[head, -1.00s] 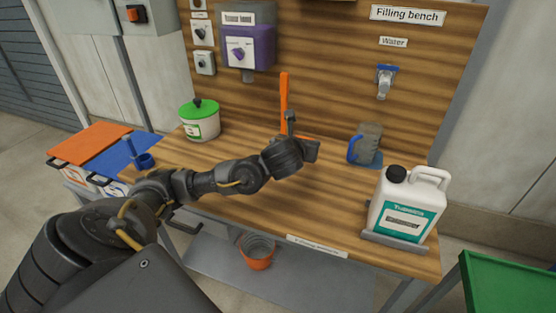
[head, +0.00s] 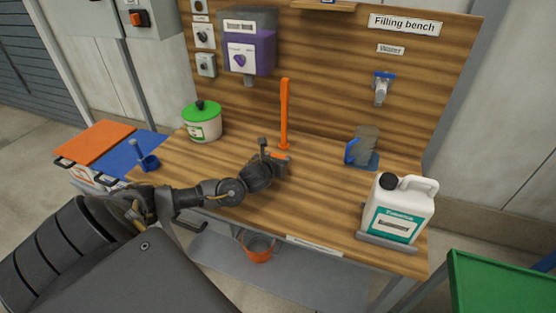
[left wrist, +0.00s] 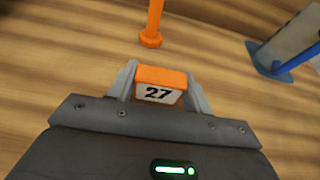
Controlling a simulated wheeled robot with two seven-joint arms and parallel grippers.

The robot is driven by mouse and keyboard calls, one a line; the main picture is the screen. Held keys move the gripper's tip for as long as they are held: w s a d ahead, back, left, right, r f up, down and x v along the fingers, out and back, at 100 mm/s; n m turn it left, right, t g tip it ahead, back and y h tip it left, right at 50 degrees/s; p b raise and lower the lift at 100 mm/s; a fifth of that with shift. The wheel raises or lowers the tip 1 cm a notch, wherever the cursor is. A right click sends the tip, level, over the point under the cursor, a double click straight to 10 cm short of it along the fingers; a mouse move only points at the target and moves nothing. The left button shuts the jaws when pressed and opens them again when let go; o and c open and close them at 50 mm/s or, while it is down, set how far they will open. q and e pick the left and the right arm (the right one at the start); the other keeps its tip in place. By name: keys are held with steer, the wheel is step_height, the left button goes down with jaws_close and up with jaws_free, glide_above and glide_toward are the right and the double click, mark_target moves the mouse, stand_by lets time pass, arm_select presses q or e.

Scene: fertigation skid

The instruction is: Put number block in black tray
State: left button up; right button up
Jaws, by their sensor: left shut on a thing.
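The number block (left wrist: 160,86) is orange with a white face that reads 27. It sits between the fingers of my left gripper (left wrist: 158,82), which is shut on it. In the head view the gripper (head: 277,153) is over the wooden bench, and a bit of the orange block (head: 283,156) shows at its tip. I cannot tell how high it is above the bench top. I cannot make out a black tray in these frames. My right gripper is not in view.
An orange upright post (head: 285,115) stands just behind the gripper. A jug (head: 366,145) on a blue mat and a white canister (head: 400,205) are to the right. A white tub with a green lid (head: 203,122) is at the left. The bench's middle front is clear.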

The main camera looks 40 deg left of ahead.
arm_select(q)
steer(key=shift+f, duration=0.45)
steer(key=o, duration=0.8)
steer(key=shift+o, duration=0.8)
steer(key=shift+s+r, duration=0.1)
steer(key=b+v, duration=0.2)
steer(key=v, duration=0.8)
steer(key=shift+s+d, duration=0.1)
steer(key=shift+d, duration=0.1)
steer(key=shift+v, duration=0.75)
